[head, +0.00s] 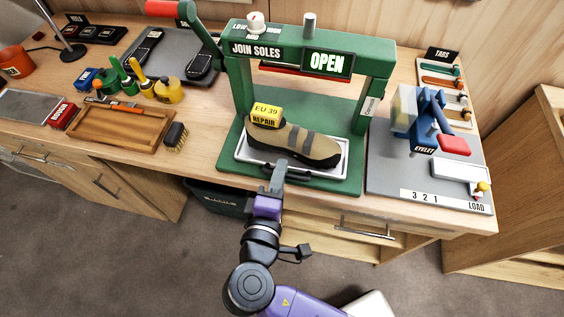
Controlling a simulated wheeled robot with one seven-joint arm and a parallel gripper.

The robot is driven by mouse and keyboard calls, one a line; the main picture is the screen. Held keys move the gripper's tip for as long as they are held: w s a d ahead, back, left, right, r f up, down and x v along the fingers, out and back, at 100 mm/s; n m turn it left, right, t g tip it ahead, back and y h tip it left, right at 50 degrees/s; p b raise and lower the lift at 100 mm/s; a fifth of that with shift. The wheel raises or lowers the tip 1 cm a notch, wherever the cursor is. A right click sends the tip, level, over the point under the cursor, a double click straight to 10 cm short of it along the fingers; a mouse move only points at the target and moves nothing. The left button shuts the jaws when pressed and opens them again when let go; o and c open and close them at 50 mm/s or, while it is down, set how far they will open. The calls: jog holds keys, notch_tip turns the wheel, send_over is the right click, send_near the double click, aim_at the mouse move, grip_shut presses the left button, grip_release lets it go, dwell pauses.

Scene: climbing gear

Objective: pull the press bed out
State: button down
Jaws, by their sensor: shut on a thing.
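The green press (305,52) stands on the bench, with a "JOIN SOLES" label and a display reading "OPEN". Its red-tipped lever (186,22) points up to the left. The press bed (325,173) is a pale tray at the foot of the press. A tan and grey shoe (305,145) lies on it with a yellow "EU 39 REPAIR" tag. My gripper (279,172) is at the front edge of the bed and is shut on it there. The exact grip on the bed's front is partly hidden by my fingers.
A blue eyelet tool (424,125) stands on a grey board to the right. A wooden tray (120,128), a brush (176,136) and several small bottles lie to the left. A dark bin (215,197) is under the bench.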

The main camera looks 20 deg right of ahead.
jog(key=c, duration=1.5)
grip_release()
jog(key=b+v, duration=0.1)
jog(key=v, duration=0.6)
jog(key=shift+s+a, duration=0.2)
jog(key=shift+s, duration=0.1)
